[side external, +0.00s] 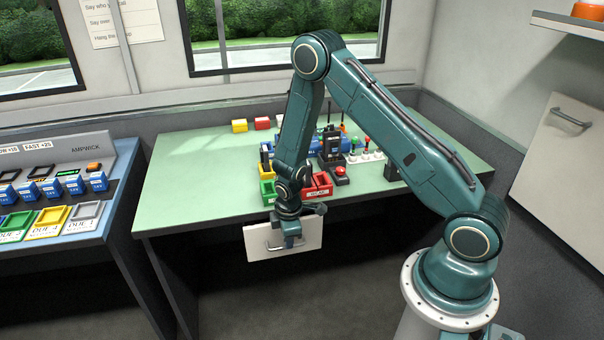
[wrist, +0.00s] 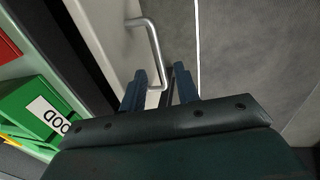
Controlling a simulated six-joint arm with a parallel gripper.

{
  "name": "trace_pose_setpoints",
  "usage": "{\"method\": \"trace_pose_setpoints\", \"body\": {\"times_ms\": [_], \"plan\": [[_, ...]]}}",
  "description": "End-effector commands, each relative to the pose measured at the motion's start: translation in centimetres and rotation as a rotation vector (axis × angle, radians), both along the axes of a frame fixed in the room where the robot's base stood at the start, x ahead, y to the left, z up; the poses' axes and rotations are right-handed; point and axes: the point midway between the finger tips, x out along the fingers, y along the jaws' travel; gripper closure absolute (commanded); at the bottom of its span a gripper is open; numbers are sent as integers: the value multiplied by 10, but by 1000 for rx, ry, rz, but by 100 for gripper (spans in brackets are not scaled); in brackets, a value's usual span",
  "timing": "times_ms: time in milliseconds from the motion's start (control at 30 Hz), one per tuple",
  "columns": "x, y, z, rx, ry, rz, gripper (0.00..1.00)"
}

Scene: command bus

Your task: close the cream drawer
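The cream drawer (side external: 312,236) is a pale front panel under the front edge of the green table, with a metal bar handle (side external: 270,246). My gripper (side external: 291,243) points down in front of this panel and hides its middle. In the wrist view the drawer front (wrist: 100,28) lies at upper left. The silver handle (wrist: 153,40) runs down toward my gripper (wrist: 160,82), its lower end close to the left finger. The fingers are apart; I cannot tell whether they touch the handle. The drawer's inside is hidden.
The green table (side external: 190,185) carries a red bin (side external: 320,187), a green bin (side external: 268,198) and several small devices near its front edge. A blue bench (side external: 90,215) with coloured trays stands at left. Open floor lies below the drawer.

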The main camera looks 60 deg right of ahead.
Motion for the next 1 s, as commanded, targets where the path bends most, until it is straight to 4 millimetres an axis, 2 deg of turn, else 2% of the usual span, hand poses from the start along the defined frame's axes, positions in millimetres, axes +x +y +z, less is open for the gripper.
{"method": "trace_pose_setpoints", "body": {"times_ms": [700, 1000], "plan": [[-11, 11, 85, 0, -3, 0, 68], [-14, 14, 102, 1, -1, 0, 68]]}}
